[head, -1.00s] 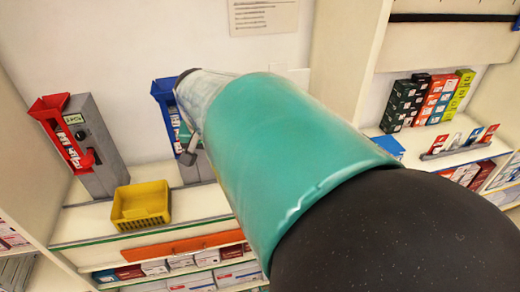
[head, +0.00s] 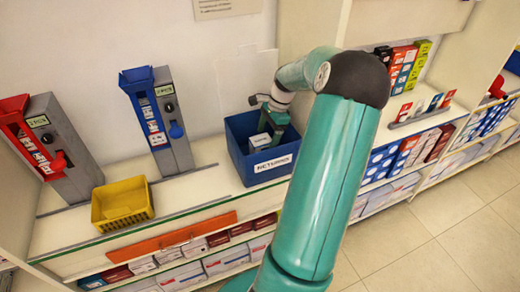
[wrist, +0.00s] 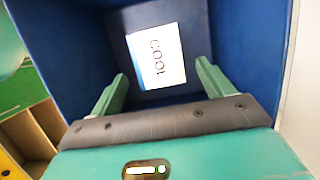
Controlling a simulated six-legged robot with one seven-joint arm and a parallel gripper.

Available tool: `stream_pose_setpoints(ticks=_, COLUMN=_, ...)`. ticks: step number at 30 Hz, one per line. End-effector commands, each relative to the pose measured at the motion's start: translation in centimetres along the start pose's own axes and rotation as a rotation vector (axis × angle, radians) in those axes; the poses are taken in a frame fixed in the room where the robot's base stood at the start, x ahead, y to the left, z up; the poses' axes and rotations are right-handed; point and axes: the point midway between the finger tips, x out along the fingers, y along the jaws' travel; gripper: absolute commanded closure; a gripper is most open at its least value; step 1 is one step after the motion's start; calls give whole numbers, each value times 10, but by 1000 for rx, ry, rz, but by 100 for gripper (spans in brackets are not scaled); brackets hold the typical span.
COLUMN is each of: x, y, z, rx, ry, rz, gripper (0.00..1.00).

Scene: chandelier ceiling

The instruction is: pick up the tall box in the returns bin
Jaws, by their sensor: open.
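The returns bin (head: 233,138) is a deep blue open box with lettering on its front, on the counter in the head view. Its inner wall (wrist: 240,50) fills much of the wrist view. A white box (head: 260,141) stands inside it; in the wrist view the white box (wrist: 157,57) shows dark "COOL" lettering and a pale blue edge. My gripper (head: 272,112) is over the bin, pointing down into it. In the wrist view my gripper (wrist: 160,74) is open, its two green fingers apart, with the white box beyond and between them. No contact shows.
A yellow basket (head: 122,205) stands on the counter left of the bin. Two grey dispensers, one with a blue tray (head: 158,115) and one with a red tray (head: 33,140), stand behind it. Stocked shelves lie below and to the right.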

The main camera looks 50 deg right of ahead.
Motion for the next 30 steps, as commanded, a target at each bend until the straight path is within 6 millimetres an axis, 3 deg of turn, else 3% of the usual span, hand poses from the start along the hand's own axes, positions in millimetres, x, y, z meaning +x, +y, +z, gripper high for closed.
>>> stream_pose_setpoints(ticks=13, x=59, y=3, z=8, rx=-4, ry=0, rz=1, gripper=20)
stream_pose_setpoints(ticks=22, x=67, y=2, z=8, rx=-4, ry=3, rz=0, gripper=20)
stream_pose_setpoints(ticks=23, x=67, y=2, z=8, rx=-4, ry=3, rz=0, gripper=22)
stream_pose_setpoints(ticks=30, x=66, y=1, z=8, rx=-4, ry=3, rz=0, gripper=69)
